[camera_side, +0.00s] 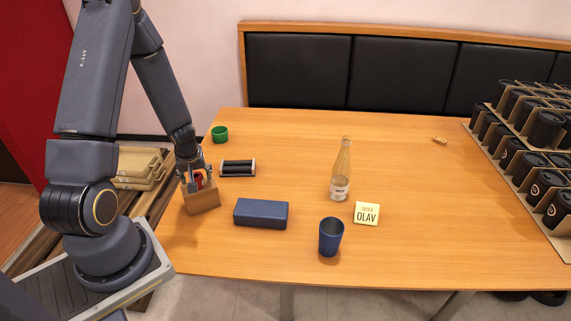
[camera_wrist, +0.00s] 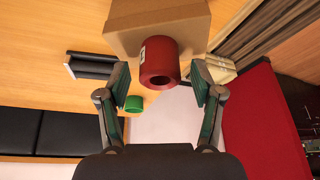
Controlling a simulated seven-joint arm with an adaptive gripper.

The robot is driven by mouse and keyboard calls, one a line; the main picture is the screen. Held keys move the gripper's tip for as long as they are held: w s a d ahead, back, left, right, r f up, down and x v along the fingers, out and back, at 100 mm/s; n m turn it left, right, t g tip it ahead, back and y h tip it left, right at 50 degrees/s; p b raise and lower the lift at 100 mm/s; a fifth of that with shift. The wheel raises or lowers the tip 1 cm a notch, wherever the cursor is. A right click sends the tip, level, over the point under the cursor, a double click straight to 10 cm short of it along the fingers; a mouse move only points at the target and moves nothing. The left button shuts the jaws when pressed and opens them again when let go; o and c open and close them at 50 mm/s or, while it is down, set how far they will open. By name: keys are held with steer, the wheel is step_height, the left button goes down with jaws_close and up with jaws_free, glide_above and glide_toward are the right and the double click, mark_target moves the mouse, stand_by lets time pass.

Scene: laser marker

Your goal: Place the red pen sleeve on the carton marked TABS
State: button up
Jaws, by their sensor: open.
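The red pen sleeve (camera_wrist: 158,66) is a hollow red cylinder with a small pale label, against the carton in the wrist view. In the side view the sleeve (camera_side: 198,181) shows partly, at the top of the carton and mostly covered by my gripper. The plain brown carton (camera_side: 203,202) stands at the table's left edge; it also shows in the wrist view (camera_wrist: 120,30). No TABS marking is readable on it. My gripper (camera_side: 196,178) is open over the carton. In the wrist view its fingers (camera_wrist: 159,72) are on either side of the sleeve, with gaps visible.
A dark roller-like item in a pale frame (camera_side: 238,168), a green cup (camera_side: 220,134) and a blue case (camera_side: 261,213) are near the carton. A bottle (camera_side: 341,172), blue cup (camera_side: 331,237) and OLAV card (camera_side: 366,213) stand farther right. Black cups in trays (camera_side: 548,128) fill the right end.

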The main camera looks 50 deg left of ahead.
steer(key=w+d+r+m+t+h, duration=0.2)
steer(key=w+d+r+m+t, duration=0.15)
steer(key=d+r, duration=0.6)
steer(key=w+d+r+m+t+h, duration=0.2)
steer(key=w+d+r+m, duration=0.15)
steer(key=d+r, duration=0.65)
steer(key=s+d+r+m, duration=0.3)
steer(key=s+r, duration=0.2)
steer(key=s, duration=0.1)
steer(key=s+d+r+m+g, duration=0.1)
steer(key=s+d+r+m, duration=0.1)
steer(key=s+r, duration=0.3)
steer(key=shift+s+d+m, duration=0.4)
steer(key=shift+s+m, duration=0.3)
steer(key=shift+s, duration=0.25)
